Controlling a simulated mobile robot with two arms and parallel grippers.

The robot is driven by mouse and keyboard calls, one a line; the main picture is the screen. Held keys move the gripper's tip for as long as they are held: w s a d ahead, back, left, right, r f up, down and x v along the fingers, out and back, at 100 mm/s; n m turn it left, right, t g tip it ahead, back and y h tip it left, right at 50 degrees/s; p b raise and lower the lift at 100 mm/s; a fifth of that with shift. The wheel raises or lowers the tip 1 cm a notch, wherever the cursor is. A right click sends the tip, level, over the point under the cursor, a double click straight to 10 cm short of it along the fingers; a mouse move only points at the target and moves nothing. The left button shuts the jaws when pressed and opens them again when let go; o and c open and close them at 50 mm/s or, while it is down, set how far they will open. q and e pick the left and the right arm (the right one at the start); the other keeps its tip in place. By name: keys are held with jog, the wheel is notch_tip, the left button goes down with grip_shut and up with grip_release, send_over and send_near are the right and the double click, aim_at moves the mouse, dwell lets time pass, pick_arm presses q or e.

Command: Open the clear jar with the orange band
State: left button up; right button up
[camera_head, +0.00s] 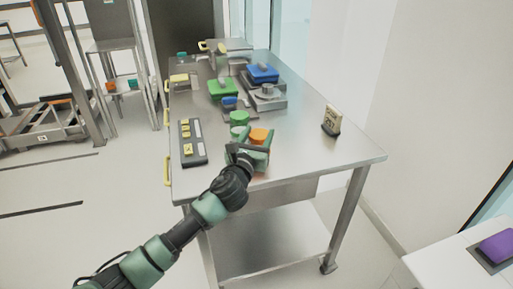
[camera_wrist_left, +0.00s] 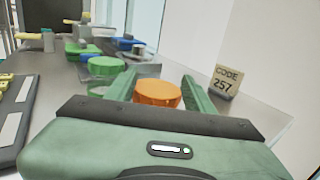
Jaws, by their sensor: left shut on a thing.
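The jar with the orange band (camera_head: 259,136) stands near the front edge of the steel table. In the left wrist view its orange top (camera_wrist_left: 157,92) sits between the two green fingers. My left gripper (camera_head: 252,153) reaches in from the front and is shut on this jar. The jar's lower body is mostly hidden by the gripper. My right gripper does not show in either view.
A dark panel with yellow parts (camera_head: 191,142) lies left. A "CODE 257" sign (camera_head: 331,120) stands right. Green (camera_head: 222,88) and blue (camera_head: 263,73) items sit farther back. The table's right front (camera_head: 310,155) is clear.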

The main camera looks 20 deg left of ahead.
pick_arm(q)
jog(key=f, duration=0.2)
jog(key=shift+s+d+f, duration=0.15)
jog(key=shift+d+f, duration=0.2)
jog(key=r, duration=0.2)
jog(key=r+p, duration=0.1)
jog(key=r, duration=0.1)
jog(key=w+r+p, duration=0.1)
jog(key=r, duration=0.1)
jog(key=shift+d+r, duration=0.1)
grip_shut()
notch_tip(320, 180, up, 14)
jog(key=p, duration=0.1)
grip_release()
jog(key=o, duration=1.7)
jog(key=shift+s, duration=0.1)
